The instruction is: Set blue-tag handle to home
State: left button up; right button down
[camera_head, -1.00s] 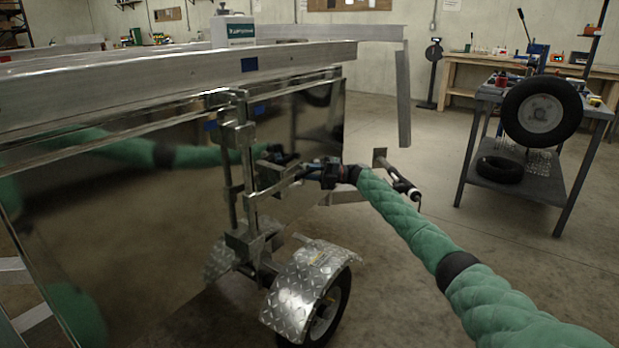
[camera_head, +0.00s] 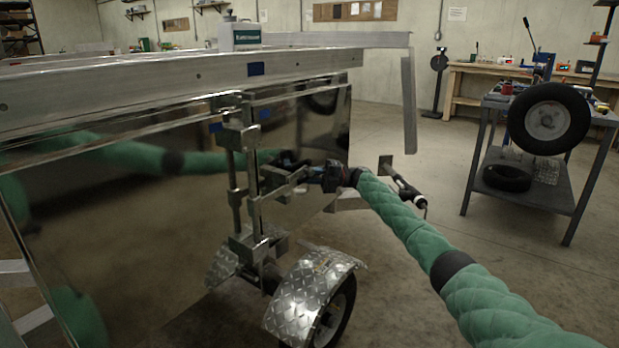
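A short grey handle (camera_head: 284,187) sticks out from the rods to the right, roughly level. My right gripper (camera_head: 298,174) comes in from the right in its green sleeve and is at the handle's outer end. Its fingers are dark and small against the panel, so I cannot tell whether they close on it. My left gripper is not in view; a green sleeve is mirrored in the panel.
A diamond-plate fender (camera_head: 310,288) over a wheel stands below the latch. A grey metal bar (camera_head: 408,105) hangs down at the trailer's far corner. A grey cart (camera_head: 520,190) with tyres stands at right.

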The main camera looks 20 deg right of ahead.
jog(key=shift+a, duration=0.15)
jog(key=c, duration=1.3)
grip_release()
jog(key=shift+w+a, duration=0.1)
jog(key=shift+c, duration=0.2)
jog(key=shift+o, duration=0.7)
jog(key=shift+w+a+f, duration=0.1)
jog(key=shift+f, duration=0.05)
jog(key=shift+d, duration=0.2)
jog(key=r+v, duration=0.1)
jog(key=v, duration=0.6)
jog(key=shift+d+f+p, duration=0.25)
jog(key=shift+f+p, duration=0.05)
jog(key=shift+f, duration=0.2)
